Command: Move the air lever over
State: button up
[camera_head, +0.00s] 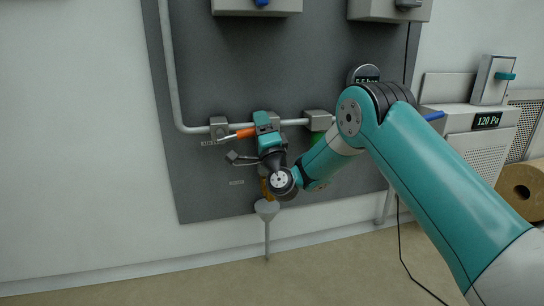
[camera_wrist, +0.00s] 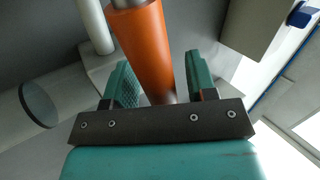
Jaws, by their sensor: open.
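The air lever (camera_head: 240,134) has an orange grip and sticks out to the right from a grey valve block on the dark wall panel. In the wrist view the orange grip (camera_wrist: 145,45) runs between the two teal fingers of my gripper (camera_wrist: 158,80). My gripper is open, with a visible gap between the grip and the right finger; the gap at the left finger is smaller. In the head view my gripper (camera_head: 264,125) is at the right end of the lever and hides part of it.
A grey pipe (camera_head: 171,70) runs down and across the dark panel (camera_head: 300,70). A round gauge (camera_head: 364,73) is right of the lever, partly behind my arm. A unit reading 120 Pa (camera_head: 487,121) stands at the right.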

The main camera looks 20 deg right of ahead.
jog(key=s+f+b, duration=0.1)
jog(key=b, duration=0.2)
jog(key=shift+f, duration=0.3)
jog(key=b+v, duration=0.6)
jog(key=v, duration=0.9)
jog(key=shift+s+r+b, duration=0.15)
jog(key=shift+s+b, duration=0.15)
jog(key=shift+b, duration=0.05)
jog(key=shift+d, duration=0.15)
